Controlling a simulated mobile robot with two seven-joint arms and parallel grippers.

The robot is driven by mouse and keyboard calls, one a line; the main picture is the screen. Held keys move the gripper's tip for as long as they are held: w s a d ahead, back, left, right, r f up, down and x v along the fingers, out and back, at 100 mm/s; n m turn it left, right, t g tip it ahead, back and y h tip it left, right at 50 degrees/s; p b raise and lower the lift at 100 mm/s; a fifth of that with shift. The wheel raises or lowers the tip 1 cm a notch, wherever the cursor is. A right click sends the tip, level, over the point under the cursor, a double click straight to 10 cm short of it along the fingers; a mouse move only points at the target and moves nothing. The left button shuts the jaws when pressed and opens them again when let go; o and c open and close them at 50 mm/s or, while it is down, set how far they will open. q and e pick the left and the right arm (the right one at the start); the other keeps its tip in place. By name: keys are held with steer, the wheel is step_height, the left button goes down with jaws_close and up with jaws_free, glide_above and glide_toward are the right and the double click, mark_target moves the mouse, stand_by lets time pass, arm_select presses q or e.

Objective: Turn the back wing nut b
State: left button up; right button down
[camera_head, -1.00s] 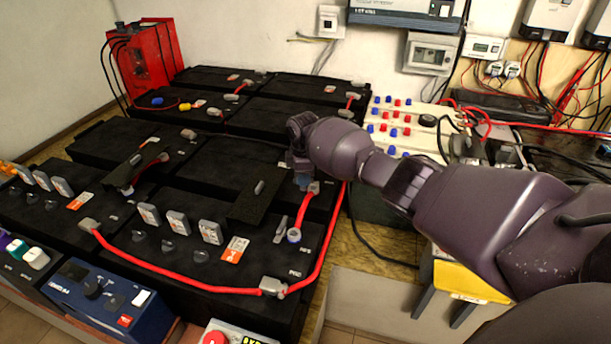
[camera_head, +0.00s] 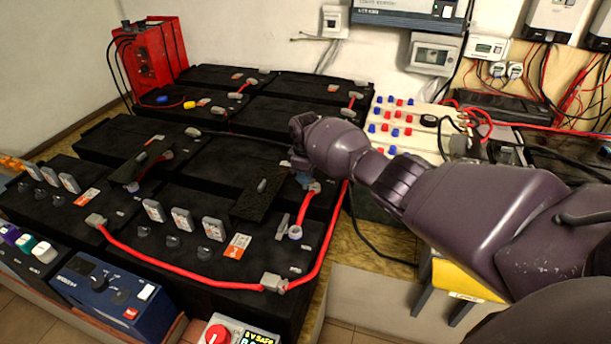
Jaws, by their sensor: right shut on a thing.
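My right arm comes in from the right and its gripper (camera_head: 303,168) is over the right side of the near battery bank, just above the terminal with the red cable. Its fingers point down and are mostly hidden behind my wrist. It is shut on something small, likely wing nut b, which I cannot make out. A grey terminal clamp (camera_head: 314,187) with a red cable (camera_head: 306,206) sits just below the fingers. The black batteries (camera_head: 212,178) stand in rows. My left gripper does not show.
A dark cover plate with a handle (camera_head: 258,200) lies left of my gripper. A board with red and blue knobs (camera_head: 398,124) stands behind my forearm. A red cable (camera_head: 185,279) runs along the front. A red charger box (camera_head: 148,58) stands at the back left.

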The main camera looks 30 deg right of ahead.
steer(key=c, duration=1.2)
jaws_free()
steer(key=shift+o, duration=0.2)
arm_select(q)
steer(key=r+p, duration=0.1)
steer(key=p, duration=0.2)
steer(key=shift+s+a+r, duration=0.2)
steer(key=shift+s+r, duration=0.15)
arm_select(e)
step_height(320, 180, up, 11)
steer(key=shift+f, duration=0.15)
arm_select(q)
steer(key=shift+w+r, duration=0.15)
